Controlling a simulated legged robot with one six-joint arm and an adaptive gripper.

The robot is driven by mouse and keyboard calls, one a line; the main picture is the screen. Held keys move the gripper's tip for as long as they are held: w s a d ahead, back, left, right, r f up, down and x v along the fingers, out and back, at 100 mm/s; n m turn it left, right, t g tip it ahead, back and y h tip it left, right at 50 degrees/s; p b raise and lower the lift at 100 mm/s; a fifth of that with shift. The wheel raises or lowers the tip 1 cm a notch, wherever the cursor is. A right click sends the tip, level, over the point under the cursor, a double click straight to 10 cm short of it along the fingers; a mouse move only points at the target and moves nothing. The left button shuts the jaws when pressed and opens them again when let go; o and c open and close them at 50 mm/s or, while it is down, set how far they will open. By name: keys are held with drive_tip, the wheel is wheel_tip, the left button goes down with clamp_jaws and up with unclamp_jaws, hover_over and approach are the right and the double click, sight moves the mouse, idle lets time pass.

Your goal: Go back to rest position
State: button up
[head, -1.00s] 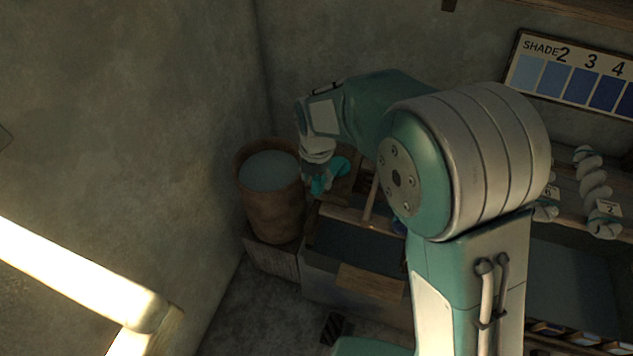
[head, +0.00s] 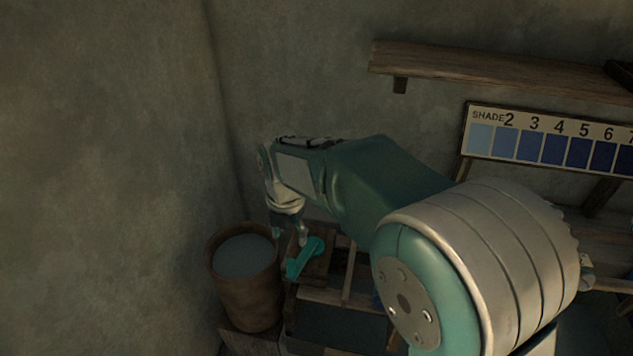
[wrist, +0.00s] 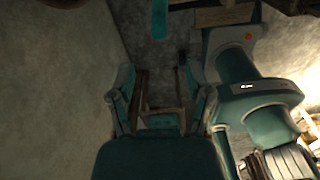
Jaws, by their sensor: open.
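My gripper (head: 289,232) hangs at the end of my bent arm, pointing down just above and beside a teal tool-like object (head: 305,258). Its fingers are apart. In the wrist view my gripper (wrist: 161,88) has both fingers spread, with nothing between them. The teal object seems to lie on a wooden rack; I cannot tell whether a fingertip touches it.
A brown bucket (head: 243,295) of grey-blue liquid stands left of the gripper, near the wall corner. A shade chart (head: 545,138) hangs on the back wall under a wooden shelf (head: 490,78). Open air lies above the bucket.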

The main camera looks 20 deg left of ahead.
drive_tip(key=s+d+r+m+t+y, duration=0.1)
drive_tip(key=d+r+m, duration=0.4)
drive_tip(key=d+m, duration=0.4)
drive_tip(key=s+d+r+m+t, duration=0.1)
drive_tip(key=d+r+m, duration=0.45)
drive_tip(key=d, duration=0.45)
drive_tip(key=s+d+m+t, duration=0.1)
drive_tip(key=s+d+m, duration=0.5)
drive_tip(key=m, duration=0.4)
drive_tip(key=s+d+m+t+h, duration=0.1)
drive_tip(key=s+d+m+t, duration=0.1)
drive_tip(key=s+d+m, duration=0.4)
drive_tip(key=d+m, duration=0.3)
drive_tip(key=m, duration=0.2)
drive_tip(key=shift+s+d+t, duration=0.25)
drive_tip(key=shift+d+t, duration=0.05)
